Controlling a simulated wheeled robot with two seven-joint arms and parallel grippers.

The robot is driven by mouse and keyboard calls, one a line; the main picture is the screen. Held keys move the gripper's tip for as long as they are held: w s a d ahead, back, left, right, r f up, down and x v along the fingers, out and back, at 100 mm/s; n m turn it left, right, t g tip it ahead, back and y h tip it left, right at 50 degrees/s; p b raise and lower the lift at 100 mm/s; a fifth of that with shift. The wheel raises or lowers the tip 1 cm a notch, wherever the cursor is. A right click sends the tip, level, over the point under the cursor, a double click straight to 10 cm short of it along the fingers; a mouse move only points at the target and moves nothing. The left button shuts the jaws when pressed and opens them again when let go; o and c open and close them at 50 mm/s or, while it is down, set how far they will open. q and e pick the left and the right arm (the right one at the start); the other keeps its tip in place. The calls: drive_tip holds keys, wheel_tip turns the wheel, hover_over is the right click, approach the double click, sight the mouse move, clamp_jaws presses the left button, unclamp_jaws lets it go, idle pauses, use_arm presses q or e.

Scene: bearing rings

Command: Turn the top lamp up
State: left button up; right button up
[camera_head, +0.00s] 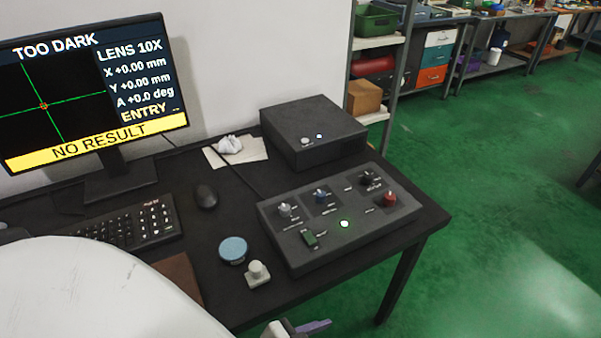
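The control box (300,255) lies on the dark desk with its sloped face towards me. The labels are too small to read, so I cannot tell which control is the top lamp. The monitor (95,90) reads "TOO DARK", "LENS 10X" and "NO RESULT", with a green cross on black.
A blue round tin (233,250) and a small white-knobbed piece (257,274) stand left of the box. A large white surface covers the lower left. A white-and-purple piece at the bottom edge is unclear.

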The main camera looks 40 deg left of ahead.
sight(320, 193)
use_arm(q)
drive_tip(key=w+d+r+m+t+h, duration=0.4)
drive_tip(key=w+d+r, duration=0.1)
drive_tip(key=w+r, duration=0.65)
drive_tip(key=w+d+r+m+g+h, duration=0.3)
drive_tip(key=d+r+m+g+h, duration=0.7)
drive_tip(key=m, duration=0.7)
drive_tip(key=w+a+m+g+y, duration=0.1)
drive_tip(key=w+a+y, duration=0.1)
drive_tip(key=a+y, duration=0.2)
drive_tip(key=w+a+m+g+y, duration=0.1)
drive_tip(key=a+y, duration=0.3)
drive_tip(key=a, duration=0.7)
drive_tip(key=w+a+f+m+g+y, duration=0.1)
drive_tip(key=w+a+g+y, duration=0.1)
drive_tip(key=a, duration=0.6)
drive_tip(key=shift+w+f+y, duration=0.1)
drive_tip(key=shift+w+y, duration=0.8)
drive_tip(key=shift+y, duration=0.4)
drive_tip(key=a+r+n+y, duration=0.2)
drive_tip(key=a+r+y, duration=0.25)
drive_tip(key=a, duration=0.85)
drive_tip(key=f, duration=0.5)
drive_tip(key=w+f, duration=0.1)
drive_tip(key=f, duration=0.2)
drive_tip(key=shift+w+d+f+p, duration=0.1)
drive_tip(key=shift+d+f+p, duration=0.2)
drive_tip(key=shift+d+p, duration=0.1)
drive_tip(key=shift+f, duration=0.45)
drive_tip(key=shift+c, duration=0.2)
